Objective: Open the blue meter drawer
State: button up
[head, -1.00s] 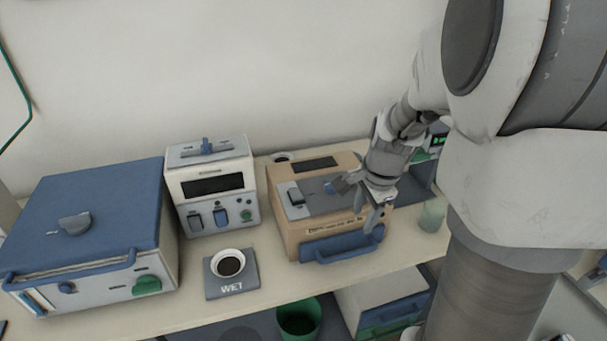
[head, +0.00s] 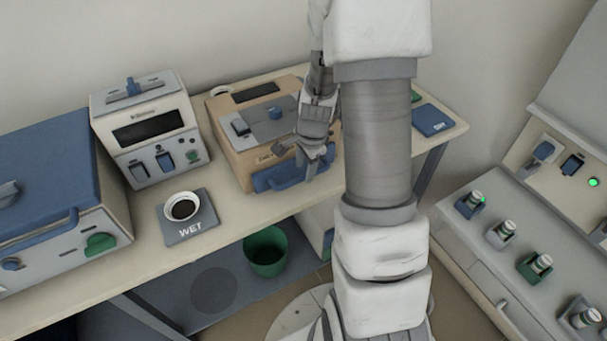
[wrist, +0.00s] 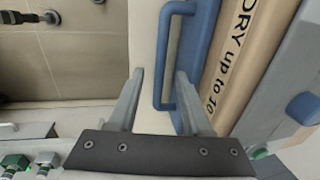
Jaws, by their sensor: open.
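The tan device (head: 225,150) stands on the bench and has a blue drawer front (head: 262,183) low on its near side, with a blue bar handle. In the wrist view the blue handle (wrist: 163,60) runs up the picture beside the label "DRY up to 10". My gripper (head: 305,162) is open at the right part of the drawer front. In the wrist view its fingers (wrist: 160,75) lie on either side of the handle bar's lower part; I cannot tell whether they touch it. The drawer looks shut. My arm hides the device's right side.
A white device (head: 150,128) and a "WET" pad (head: 190,232) with a cup (head: 182,207) stand to the left. A green bin (head: 265,252) is below the bench. A side bench (head: 460,235) with several vials is at right.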

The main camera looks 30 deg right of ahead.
aim_at(303, 177)
jog(key=shift+w+f, duration=0.15)
jog(key=shift+f, duration=0.6)
jog(key=shift+w+f, duration=0.15)
jog(key=shift+f, duration=0.6)
grip_shut()
dwell(0.4)
